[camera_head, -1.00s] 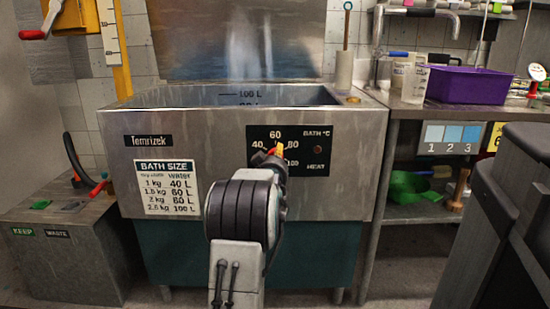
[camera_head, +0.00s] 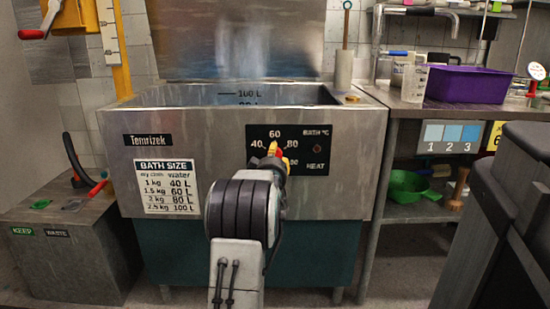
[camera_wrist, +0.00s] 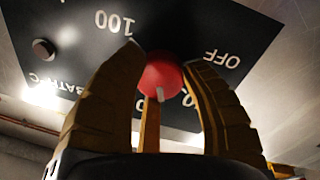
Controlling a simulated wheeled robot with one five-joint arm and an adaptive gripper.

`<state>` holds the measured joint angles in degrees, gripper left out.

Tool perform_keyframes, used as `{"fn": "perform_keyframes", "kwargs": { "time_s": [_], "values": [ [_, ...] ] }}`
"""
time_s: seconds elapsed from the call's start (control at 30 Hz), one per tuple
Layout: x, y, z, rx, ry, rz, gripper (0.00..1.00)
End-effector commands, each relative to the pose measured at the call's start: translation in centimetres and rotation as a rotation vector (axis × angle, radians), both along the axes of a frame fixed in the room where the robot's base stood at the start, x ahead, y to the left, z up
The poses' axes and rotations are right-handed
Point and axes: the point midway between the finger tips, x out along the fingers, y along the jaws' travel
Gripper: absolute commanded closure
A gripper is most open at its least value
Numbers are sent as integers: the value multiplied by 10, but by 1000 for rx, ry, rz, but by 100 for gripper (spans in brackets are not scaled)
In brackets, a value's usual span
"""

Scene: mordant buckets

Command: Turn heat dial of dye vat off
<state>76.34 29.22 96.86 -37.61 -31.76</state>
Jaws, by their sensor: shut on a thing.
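The heat dial, a round red knob (camera_wrist: 162,74), sits on the black heat panel (camera_wrist: 70,65) on the front of the steel dye vat (camera_head: 350,140). My gripper (camera_head: 275,152) reaches the dial from the front and hides most of it in the head view. In the wrist view its yellow fingers (camera_wrist: 165,75) close on both sides of the knob. A short pale mark shows on the knob's lower edge in that view, on the side away from 100 and OFF. The panel is upside down there, with OFF at right and 100 at left.
A black cabinet-like block (camera_head: 510,200) stands close at right. A bench with a purple tub (camera_head: 468,84) adjoins the vat. A grey bin (camera_head: 65,255) stands at left. The floor before the vat looks clear apart from my arm.

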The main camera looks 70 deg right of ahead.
Motion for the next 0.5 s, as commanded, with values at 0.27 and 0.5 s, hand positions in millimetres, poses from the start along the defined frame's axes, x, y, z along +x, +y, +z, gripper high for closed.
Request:
{"fn": "perform_keyframes", "kwargs": {
  "time_s": [0.27, 0.5],
  "values": [
    [4, 1, 7, -14, -5, 6, 48],
    [2, 0, 4, -7, -5, 4, 32]
  ]
}}
